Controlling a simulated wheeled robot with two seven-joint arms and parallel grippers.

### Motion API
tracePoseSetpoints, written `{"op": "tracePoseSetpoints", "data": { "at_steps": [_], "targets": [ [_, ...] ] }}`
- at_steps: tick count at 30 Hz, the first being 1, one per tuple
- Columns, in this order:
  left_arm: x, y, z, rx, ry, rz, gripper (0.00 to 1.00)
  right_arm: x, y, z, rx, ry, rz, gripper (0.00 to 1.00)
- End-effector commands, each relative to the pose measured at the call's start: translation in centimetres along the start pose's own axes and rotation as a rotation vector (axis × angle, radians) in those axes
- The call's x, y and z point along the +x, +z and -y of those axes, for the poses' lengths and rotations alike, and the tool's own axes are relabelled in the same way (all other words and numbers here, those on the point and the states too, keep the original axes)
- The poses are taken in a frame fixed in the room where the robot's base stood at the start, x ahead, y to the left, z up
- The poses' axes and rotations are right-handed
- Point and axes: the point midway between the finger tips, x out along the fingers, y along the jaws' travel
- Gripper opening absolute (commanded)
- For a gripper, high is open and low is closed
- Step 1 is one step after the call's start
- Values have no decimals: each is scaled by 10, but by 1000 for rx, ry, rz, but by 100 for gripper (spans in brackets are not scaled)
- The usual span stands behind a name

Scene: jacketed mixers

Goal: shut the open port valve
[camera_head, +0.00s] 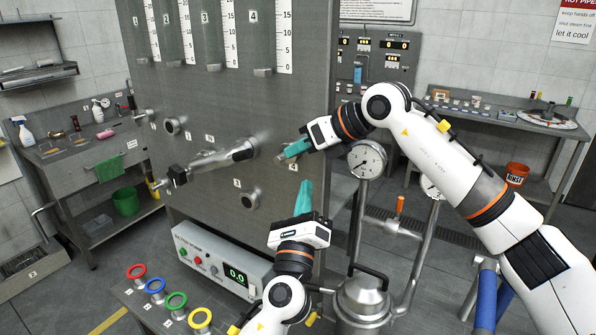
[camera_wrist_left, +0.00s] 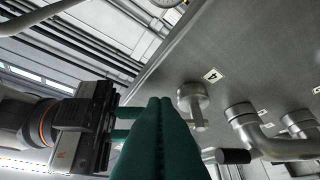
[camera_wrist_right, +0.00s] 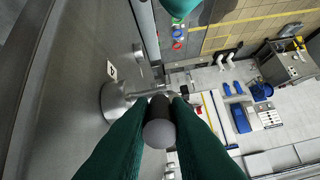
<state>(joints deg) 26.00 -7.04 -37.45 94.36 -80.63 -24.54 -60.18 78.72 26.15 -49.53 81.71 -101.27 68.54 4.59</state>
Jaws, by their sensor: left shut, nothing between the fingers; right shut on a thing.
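A steel panel (camera_head: 225,105) carries numbered ports. An elbowed metal pipe (camera_head: 212,159) with a black end juts from its middle. My right gripper (camera_head: 284,155) is shut at the panel's right side, just right of this elbow. In the right wrist view its green fingers are closed around a dark round-ended handle (camera_wrist_right: 158,132). In the left wrist view a black handle (camera_wrist_left: 235,156) lies beside the pipe elbow. A port with a short stub (camera_wrist_left: 193,98) sits by label 4. My left gripper (camera_head: 304,184) is shut and empty, pointing up below the right one, hiding part of the panel there.
A control box with a green display (camera_head: 235,274) stands below the panel, with several coloured rings (camera_head: 157,285) in front. A metal vessel (camera_head: 362,300) and pressure gauge (camera_head: 367,160) stand to the right. A side bench (camera_head: 90,150) is at left. Space before the panel's left is clear.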

Motion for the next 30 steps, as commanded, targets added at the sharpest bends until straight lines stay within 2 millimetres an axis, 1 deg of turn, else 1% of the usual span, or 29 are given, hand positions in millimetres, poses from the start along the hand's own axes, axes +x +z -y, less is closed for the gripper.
{"op": "tracePoseSetpoints", "data": {
  "at_steps": [1, 2, 4, 9, 13, 23, 27, 30],
  "targets": [
    [11, 0, -1, 0, 1, -1, 0, 0, -1, 0, 0, 0, -2, 0],
    [16, -2, -1, -1, 1, -1, 0, 0, -1, 0, 0, 0, -2, 0],
    [23, -12, 0, -2, 1, -2, 0, 0, -1, 0, 0, 1, -2, 0],
    [35, -24, 0, -1, 0, 0, 0, 0, 0, 0, 0, 1, -2, 0],
    [38, -28, 0, -2, -1, 1, 0, 0, -1, 0, 0, 1, -2, 0],
    [39, -29, 0, -2, -1, 1, 0, 0, -1, 0, 0, 1, -2, 0],
    [46, -37, -1, -1, -1, -1, 0, 0, -1, 0, 0, 0, -2, 0],
    [47, -39, -1, -1, -2, -4, 0, 0, -1, 0, 0, -1, -2, 0]
  ]
}}
